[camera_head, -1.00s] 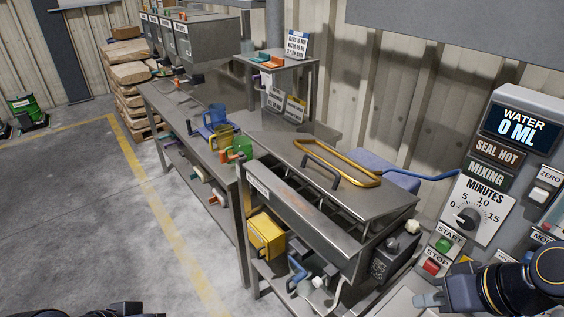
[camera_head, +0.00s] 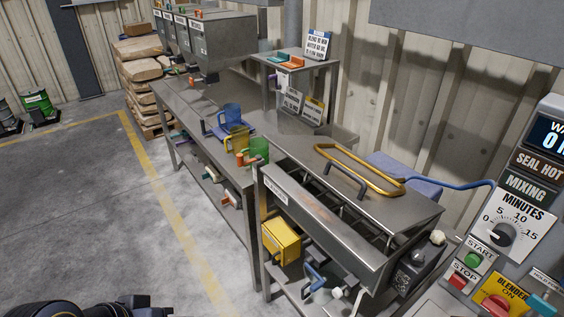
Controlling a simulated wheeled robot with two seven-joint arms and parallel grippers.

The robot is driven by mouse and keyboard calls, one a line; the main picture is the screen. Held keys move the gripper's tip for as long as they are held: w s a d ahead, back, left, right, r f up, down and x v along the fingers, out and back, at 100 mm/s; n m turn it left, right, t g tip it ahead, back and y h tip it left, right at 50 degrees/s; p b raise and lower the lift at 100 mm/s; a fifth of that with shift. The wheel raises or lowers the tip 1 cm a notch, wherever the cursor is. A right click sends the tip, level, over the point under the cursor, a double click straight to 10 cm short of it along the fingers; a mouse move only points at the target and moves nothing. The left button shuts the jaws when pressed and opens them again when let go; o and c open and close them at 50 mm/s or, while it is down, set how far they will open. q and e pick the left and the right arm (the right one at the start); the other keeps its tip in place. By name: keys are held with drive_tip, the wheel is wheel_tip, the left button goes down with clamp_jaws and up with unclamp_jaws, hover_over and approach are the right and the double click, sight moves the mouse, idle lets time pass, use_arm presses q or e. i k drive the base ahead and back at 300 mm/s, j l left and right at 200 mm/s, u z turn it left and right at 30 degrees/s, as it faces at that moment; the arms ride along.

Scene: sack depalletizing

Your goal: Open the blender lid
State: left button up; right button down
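The blender (camera_head: 330,236) is a long steel trough right of centre. Its flat steel lid (camera_head: 385,207) carries a dark grey handle (camera_head: 346,182) near the front and a yellow tube loop (camera_head: 360,170) behind it. Dark slots and bars show between the lid's front edge and the trough's front wall; I cannot tell whether the lid itself is raised. My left gripper (camera_head: 148,308) is at the bottom left edge, mostly cut off and well away from the lid. Its finger opening cannot be made out. My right gripper is out of view.
A control panel (camera_head: 500,225) with a dial and buttons stands at the right. A steel table (camera_head: 205,130) with blue, yellow and green jugs runs back left. A yellow box (camera_head: 281,240) sits below the trough. The floor at left is clear.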

sight(394, 207)
drive_tip(key=i+j, duration=0.25)
drive_tip(key=j, duration=0.15)
drive_tip(key=i+j, duration=0.2)
drive_tip(key=j, duration=0.15)
drive_tip(key=i+j, duration=0.25)
drive_tip(key=j, duration=0.15)
